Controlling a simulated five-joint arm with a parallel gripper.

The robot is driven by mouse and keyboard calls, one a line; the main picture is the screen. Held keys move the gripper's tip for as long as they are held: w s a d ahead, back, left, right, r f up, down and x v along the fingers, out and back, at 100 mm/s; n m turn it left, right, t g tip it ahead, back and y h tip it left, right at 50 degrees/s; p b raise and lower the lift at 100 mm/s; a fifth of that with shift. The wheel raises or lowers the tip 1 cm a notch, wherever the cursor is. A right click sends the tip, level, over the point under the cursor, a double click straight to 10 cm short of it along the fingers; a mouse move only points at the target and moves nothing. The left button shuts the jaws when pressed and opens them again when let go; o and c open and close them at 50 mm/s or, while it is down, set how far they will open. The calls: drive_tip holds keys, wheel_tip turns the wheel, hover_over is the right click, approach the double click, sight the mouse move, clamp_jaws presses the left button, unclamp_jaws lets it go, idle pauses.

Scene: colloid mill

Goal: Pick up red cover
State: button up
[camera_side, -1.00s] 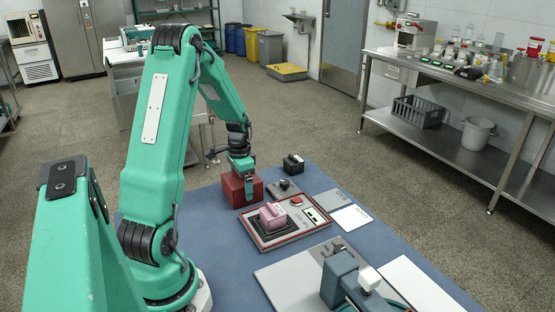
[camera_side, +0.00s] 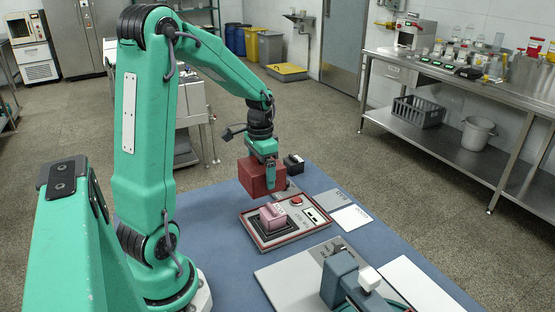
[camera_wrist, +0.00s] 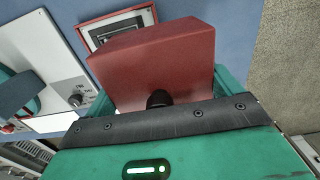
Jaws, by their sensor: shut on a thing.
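The red cover (camera_side: 258,179) is a dark red box-shaped piece. My gripper (camera_side: 268,178) is shut on it and holds it above the blue table mat, behind the panel with the pink block in the side view. In the wrist view the red cover (camera_wrist: 160,62) fills the upper middle, between the teal jaws, and hides part of the panel behind it. The far jaw is hidden by the cover in the side view.
A panel (camera_side: 322,216) with a red button carries a pink block (camera_side: 272,215). A teal clamp-like device (camera_side: 345,283) sits on a grey plate at the front. Two flat cards (camera_side: 351,217) lie at the right.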

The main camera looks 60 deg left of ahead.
drive_tip(key=shift+w+d+r, duration=0.2)
drive_tip(key=shift+d+r, duration=0.35)
drive_tip(key=shift+d, duration=0.35)
drive_tip(key=shift+d+r, duration=0.2)
drive_tip(key=shift+d, duration=0.2)
wheel_tip(320, 180, up, 2)
hover_over(273, 207)
drive_tip(key=shift+f, duration=0.25)
drive_tip(key=shift+f, duration=5.25)
drive_tip(key=shift+f, duration=0.15)
